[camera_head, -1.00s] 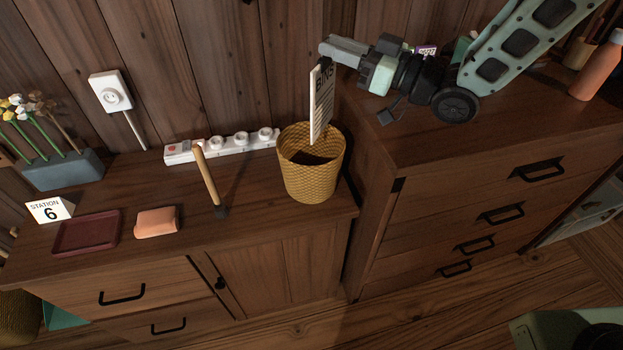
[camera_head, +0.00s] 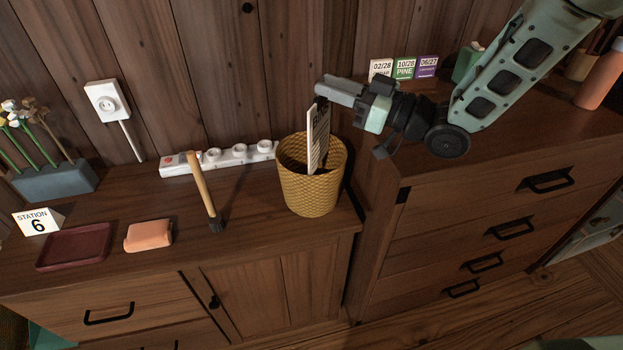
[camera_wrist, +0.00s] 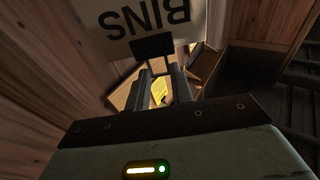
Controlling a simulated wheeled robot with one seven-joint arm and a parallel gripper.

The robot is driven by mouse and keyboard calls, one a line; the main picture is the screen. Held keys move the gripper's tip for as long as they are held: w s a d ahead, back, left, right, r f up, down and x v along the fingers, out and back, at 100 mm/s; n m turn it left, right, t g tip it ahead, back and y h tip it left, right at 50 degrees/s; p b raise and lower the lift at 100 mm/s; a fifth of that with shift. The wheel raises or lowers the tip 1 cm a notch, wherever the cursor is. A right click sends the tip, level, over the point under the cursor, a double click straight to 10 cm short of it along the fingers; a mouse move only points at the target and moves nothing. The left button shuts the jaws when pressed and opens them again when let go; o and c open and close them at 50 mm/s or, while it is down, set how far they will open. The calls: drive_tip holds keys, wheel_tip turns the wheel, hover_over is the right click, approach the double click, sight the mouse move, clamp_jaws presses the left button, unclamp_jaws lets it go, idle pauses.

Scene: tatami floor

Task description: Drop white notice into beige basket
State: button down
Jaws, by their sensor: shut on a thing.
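The white notice (camera_head: 317,139) hangs upright from my gripper (camera_head: 322,100), its lower part down inside the mouth of the beige basket (camera_head: 311,192). The basket is woven and stands at the right end of the low cabinet. My gripper is shut on the notice's upper edge, above the basket rim. In the wrist view the notice (camera_wrist: 115,22) shows the word BINS upside down at the top, at my gripper (camera_wrist: 158,95). The basket's yellow weave (camera_wrist: 158,90) shows between the fingers. The notice's bottom edge is partly hidden by the basket.
A white power strip (camera_head: 215,156) lies behind a wooden-handled hammer (camera_head: 203,190). An orange block (camera_head: 148,236), a dark red tray (camera_head: 75,247) and a station sign (camera_head: 38,222) are at left. Small labelled cards (camera_head: 404,68) and an orange bottle (camera_head: 601,75) stand on the taller chest.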

drive_tip(key=c, duration=1.1)
unclamp_jaws()
drive_tip(key=shift+c, duration=0.2)
wheel_tip(320, 180, up, 10)
drive_tip(key=s+d+f+m+h+p, duration=0.4)
drive_tip(key=s+f+h, duration=0.45)
drive_tip(key=h, duration=0.45)
drive_tip(key=s+d+f+m+g+h, duration=0.1)
drive_tip(key=s+d+g+h, duration=0.1)
drive_tip(key=s, duration=0.8)
drive_tip(key=s+d+m+g+h+p, duration=0.1)
drive_tip(key=s+d+g, duration=0.4)
drive_tip(key=s, duration=0.6)
drive_tip(key=shift+s+d+f+h, duration=0.15)
drive_tip(key=shift+d+f+h, duration=0.2)
drive_tip(key=shift+h, duration=0.55)
